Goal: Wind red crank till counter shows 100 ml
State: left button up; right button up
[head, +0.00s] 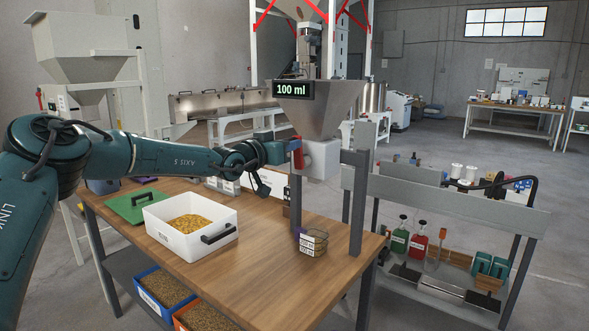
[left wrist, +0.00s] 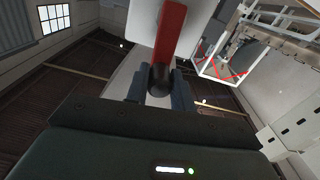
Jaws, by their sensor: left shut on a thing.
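The hopper feeder (head: 318,110) stands over the table on grey posts, and its counter (head: 293,89) reads 100 ml. The red crank (head: 297,153) is on the left side of the white block (head: 322,158) under the hopper. My left gripper (head: 281,154) is at the crank. In the left wrist view the red crank arm (left wrist: 170,45) ends in a dark knob (left wrist: 160,78), and my left gripper (left wrist: 160,92) is shut on that knob. A clear measuring cup (head: 313,243) with labels stands on the table below the feeder and holds some material. My right gripper is not in view.
A white bin (head: 192,222) with yellow grain and a green lid (head: 131,205) lie on the left of the wooden table (head: 262,268). Blue and orange bins sit below. A grey rack (head: 447,205) with bottles stands at right. The table's front middle is clear.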

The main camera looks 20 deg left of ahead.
pick_arm(q)
jog(key=f+b, duration=0.1)
jog(key=b, duration=0.7)
jog(key=shift+s+d+m, duration=0.1)
jog(key=shift+d+m, duration=0.2)
jog(key=shift+d, duration=0.1)
grip_shut()
grip_release()
jog(key=d+m+b, duration=0.1)
jog(key=b, duration=0.2)
jog(key=shift+s+m, duration=0.1)
jog(key=shift+m, duration=0.3)
jog(key=shift+r+m+b, duration=0.3)
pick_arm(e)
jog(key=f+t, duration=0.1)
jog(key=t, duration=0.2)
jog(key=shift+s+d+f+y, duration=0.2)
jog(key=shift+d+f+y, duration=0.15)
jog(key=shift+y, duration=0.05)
pick_arm(q)
jog(key=o, duration=0.6)
jog(key=shift+a, duration=0.1)
jog(key=shift+c, duration=0.2)
jog(key=o, duration=0.3)
jog(key=shift+s+a+r, duration=0.1)
jog(key=shift+s, duration=0.05)
jog(key=o, duration=1.1)
